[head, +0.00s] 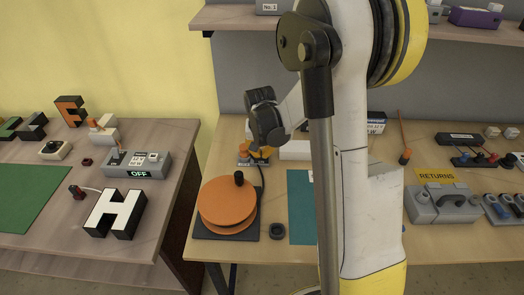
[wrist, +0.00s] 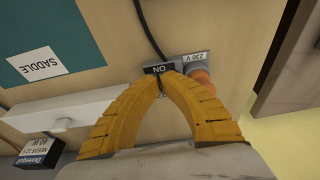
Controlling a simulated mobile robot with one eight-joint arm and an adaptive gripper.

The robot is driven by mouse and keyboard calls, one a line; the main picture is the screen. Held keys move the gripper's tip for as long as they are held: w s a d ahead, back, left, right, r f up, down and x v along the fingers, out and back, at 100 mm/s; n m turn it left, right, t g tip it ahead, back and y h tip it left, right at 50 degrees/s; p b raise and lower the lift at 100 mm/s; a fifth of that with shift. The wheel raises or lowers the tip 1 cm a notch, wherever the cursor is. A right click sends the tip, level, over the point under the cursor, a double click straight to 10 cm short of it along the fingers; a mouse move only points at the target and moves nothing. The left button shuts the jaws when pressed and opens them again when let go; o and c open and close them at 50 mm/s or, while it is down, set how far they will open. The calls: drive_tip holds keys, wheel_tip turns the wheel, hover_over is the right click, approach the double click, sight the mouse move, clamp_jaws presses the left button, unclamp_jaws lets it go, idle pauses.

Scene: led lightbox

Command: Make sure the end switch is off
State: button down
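The switch box (wrist: 183,64) is a small grey plate on the wooden table's back edge in the wrist view. It carries a 230 V label, an orange round part (wrist: 201,78) and a dark label (wrist: 159,69) lettered NO as pictured, which is ON turned over. My gripper (wrist: 160,76) has its yellow fingertips together right at the dark label; whether they touch the box I cannot tell. A thin small part, perhaps a lever, shows just below the tips. In the head view my gripper (head: 261,152) is over the box (head: 244,160), partly hiding it.
An orange turntable (head: 227,205) stands in front of the switch box, with a black cable beside it. A teal mat (head: 301,205) and a white box (wrist: 65,123) are nearby. On the left table are a grey unit (head: 150,162) displaying OFF and a letter H (head: 115,213).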

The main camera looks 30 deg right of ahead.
drive_tip(key=shift+w+d, duration=0.1)
drive_tip(key=shift+w+d, duration=0.5)
drive_tip(key=shift+w, duration=0.25)
drive_tip(key=shift+w+d, duration=0.5)
drive_tip(key=shift+w, duration=0.35)
drive_tip(key=shift+s+a+b, duration=0.3)
drive_tip(key=shift+s+b, duration=0.05)
drive_tip(key=shift+s, duration=0.2)
drive_tip(key=shift+r+p, duration=2.35)
drive_tip(key=shift+r, duration=1.2)
